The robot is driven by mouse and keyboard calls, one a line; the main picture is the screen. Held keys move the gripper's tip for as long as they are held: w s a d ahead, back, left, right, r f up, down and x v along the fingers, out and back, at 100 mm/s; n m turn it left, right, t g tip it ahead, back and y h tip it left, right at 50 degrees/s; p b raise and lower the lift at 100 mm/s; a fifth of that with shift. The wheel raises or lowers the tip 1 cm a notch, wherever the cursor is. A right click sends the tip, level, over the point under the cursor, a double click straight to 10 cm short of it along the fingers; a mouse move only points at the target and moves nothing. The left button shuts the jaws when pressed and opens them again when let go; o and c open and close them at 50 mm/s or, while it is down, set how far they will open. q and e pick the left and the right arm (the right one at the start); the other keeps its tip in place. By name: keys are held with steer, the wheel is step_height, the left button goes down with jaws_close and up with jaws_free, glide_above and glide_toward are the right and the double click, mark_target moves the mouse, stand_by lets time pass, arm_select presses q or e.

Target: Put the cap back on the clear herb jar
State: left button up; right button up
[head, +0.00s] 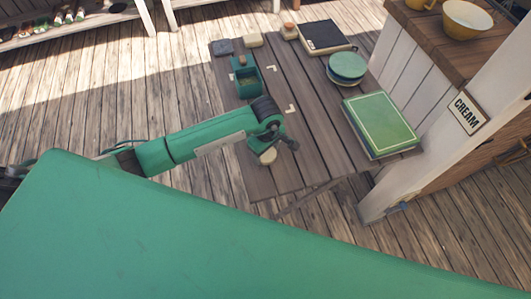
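My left gripper (287,140) hangs over the near part of the plank table, its dark fingers pointing to the right and down. The picture is too small to show whether the fingers are apart or together. A small cream object (267,156) shows just below the gripper's wrist, partly hidden by it; I cannot tell what it is. I cannot clearly make out the clear herb jar or its cap. A small pinkish-brown topped item (289,30) stands at the table's far edge. My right gripper is not in view.
On the table (309,133) are a green open holder (246,83), a dark block (223,47), a cream block (252,40), a black-covered book (326,36), a round green tin (346,67) and a green book (381,124). A counter with bowls (467,18) stands right.

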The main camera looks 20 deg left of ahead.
arm_select(q)
steer(key=shift+r, duration=0.15)
step_height(320, 180, up, 12)
steer(key=r+b, duration=0.1)
steer(key=b, duration=0.1)
step_height(320, 180, up, 7)
steer(key=b, duration=0.1)
glide_above(267, 153)
steer(key=shift+s+f, duration=0.15)
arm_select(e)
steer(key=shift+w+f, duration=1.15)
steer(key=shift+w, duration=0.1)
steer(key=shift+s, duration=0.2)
